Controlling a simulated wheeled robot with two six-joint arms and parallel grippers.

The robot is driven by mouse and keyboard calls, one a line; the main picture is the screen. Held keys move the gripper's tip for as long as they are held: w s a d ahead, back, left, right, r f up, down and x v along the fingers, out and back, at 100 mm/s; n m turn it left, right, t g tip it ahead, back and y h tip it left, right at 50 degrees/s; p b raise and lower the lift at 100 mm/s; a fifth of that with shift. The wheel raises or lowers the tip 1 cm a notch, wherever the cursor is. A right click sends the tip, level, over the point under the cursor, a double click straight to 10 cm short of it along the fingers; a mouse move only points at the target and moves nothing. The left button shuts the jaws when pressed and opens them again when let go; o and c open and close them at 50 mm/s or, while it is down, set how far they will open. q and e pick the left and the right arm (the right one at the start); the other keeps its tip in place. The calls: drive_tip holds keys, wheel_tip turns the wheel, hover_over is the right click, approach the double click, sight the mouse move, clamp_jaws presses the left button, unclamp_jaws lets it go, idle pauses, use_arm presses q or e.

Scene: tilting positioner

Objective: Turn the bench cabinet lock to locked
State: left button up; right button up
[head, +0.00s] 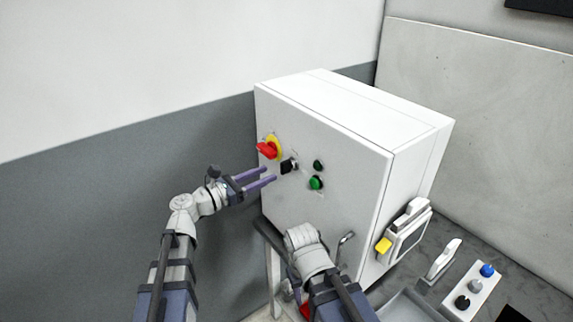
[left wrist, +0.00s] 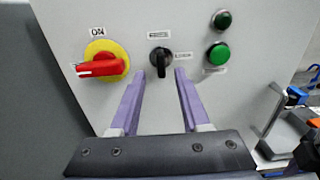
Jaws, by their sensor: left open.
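The bench cabinet (head: 330,200) is a white box with several controls on its front. The lock is a small black knob (head: 287,167), also in the left wrist view (left wrist: 160,61), where its grip looks roughly upright between small labels above and to the right. The label text is too small to read. My left gripper (head: 273,174) is open and empty. In the left wrist view its purple fingertips (left wrist: 160,73) lie on either side of the knob's lower end; I cannot tell whether they touch it. My right arm shows low in the head view, but its gripper does not.
A red rotary switch on a yellow plate (left wrist: 103,65) sits left of the lock, under an ON label. Two green round controls (left wrist: 219,53) are to the right. A yellow-tipped device (head: 383,245) is on the cabinet's side. A button box (head: 473,291) stands at the right.

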sight(281, 168)
use_arm(q)
drive_tip(key=x, duration=0.7)
drive_tip(key=shift+w+d, duration=0.2)
drive_tip(key=shift+d, duration=0.1)
clamp_jaws()
idle(0.4)
